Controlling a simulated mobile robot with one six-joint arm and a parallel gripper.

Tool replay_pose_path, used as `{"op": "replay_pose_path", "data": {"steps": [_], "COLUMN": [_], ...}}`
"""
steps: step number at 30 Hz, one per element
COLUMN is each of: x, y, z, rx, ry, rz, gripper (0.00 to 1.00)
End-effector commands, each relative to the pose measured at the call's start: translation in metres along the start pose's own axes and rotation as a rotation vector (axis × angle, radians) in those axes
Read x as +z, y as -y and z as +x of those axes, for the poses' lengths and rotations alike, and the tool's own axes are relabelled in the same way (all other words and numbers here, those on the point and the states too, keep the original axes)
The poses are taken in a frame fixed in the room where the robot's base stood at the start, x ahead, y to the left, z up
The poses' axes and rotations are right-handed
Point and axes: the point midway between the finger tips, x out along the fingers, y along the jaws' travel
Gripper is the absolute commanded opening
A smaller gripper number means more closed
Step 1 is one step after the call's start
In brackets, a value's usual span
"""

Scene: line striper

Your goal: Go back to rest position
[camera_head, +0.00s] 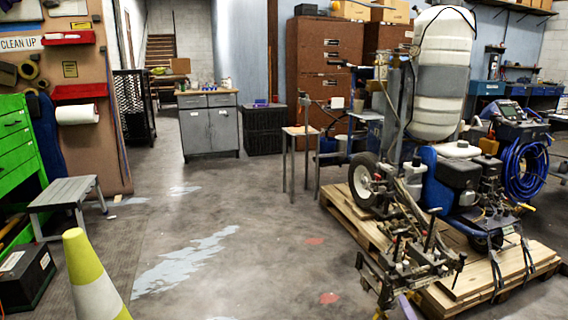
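I do not make out my gripper in the head view. The line striper (455,185) stands on a wooden pallet (462,292) at the right, with a large white tank (443,70) upright at its top. A metal frame (405,260) juts from its front toward the bottom of the view. A small purple piece (408,308) shows at the bottom edge below that frame, and I cannot tell what it belongs to.
A yellow and white cone (92,280) stands close at the lower left. A grey step stool (66,193), green drawers (16,145) and a black box (26,276) are at the left. A grey cabinet (209,128) stands farther back. The middle floor is clear, with pale patches.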

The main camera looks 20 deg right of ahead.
Motion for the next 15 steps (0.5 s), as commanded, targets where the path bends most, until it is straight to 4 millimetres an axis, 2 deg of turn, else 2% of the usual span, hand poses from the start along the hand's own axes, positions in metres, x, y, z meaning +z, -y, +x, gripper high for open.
{"op": "replay_pose_path", "data": {"steps": [1, 6, 15], "x": [0.015, 0.071, 0.176], "y": [0.013, 0.035, 0.08], "z": [0.013, 0.042, 0.073], "rx": [-0.005, -0.016, -0.03], "ry": [0.038, 0.162, 0.406], "rz": [0.009, 0.029, 0.067], "gripper": [0.34, 0.34, 0.34]}}
